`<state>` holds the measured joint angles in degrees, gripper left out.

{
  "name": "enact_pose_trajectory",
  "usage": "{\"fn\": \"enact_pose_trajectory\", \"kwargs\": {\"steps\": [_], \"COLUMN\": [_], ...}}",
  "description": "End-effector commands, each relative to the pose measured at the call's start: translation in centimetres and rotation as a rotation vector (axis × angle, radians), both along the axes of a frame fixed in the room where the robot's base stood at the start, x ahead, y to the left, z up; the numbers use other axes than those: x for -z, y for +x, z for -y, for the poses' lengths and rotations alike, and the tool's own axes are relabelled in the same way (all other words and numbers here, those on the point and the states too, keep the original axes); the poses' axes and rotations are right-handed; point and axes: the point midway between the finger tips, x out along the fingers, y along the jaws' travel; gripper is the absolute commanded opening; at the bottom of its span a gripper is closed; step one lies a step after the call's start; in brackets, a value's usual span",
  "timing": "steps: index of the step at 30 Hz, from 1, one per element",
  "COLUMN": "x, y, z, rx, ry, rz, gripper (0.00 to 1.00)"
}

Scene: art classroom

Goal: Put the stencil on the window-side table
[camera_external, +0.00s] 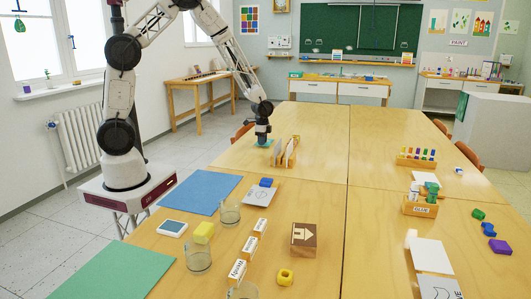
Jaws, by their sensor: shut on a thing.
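My gripper (263,137) is low over the far left part of the large wooden table, shut on a small teal piece (264,143). The piece is partly hidden by the gripper; I cannot make out its shape or any cut-outs, so I cannot be sure it is the stencil. It is at or just above the tabletop. A narrow wooden table (177,86) stands against the left wall near the windows, apart from my gripper, with small things along its top.
A rack of upright cards (285,153) stands just right of my gripper. Nearer are a blue sheet (199,191), glass jars (198,257), label cards and a wooden arrow block (304,238). Chairs stand at the table's edges. Floor lies between the two tables.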

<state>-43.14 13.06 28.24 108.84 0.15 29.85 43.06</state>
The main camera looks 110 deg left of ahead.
Motion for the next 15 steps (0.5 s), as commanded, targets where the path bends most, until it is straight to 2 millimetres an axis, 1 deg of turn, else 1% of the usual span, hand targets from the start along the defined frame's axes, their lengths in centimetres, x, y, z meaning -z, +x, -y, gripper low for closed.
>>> {"fn": "enact_pose_trajectory", "kwargs": {"steps": [4,15], "x": [0.88,1.07], "y": [0.02,0.02], "z": [-0.01,-0.02], "rx": [0.000,0.000], "ry": [0.000,0.001], "rz": [0.000,0.001], "gripper": [0.00,0.00]}}
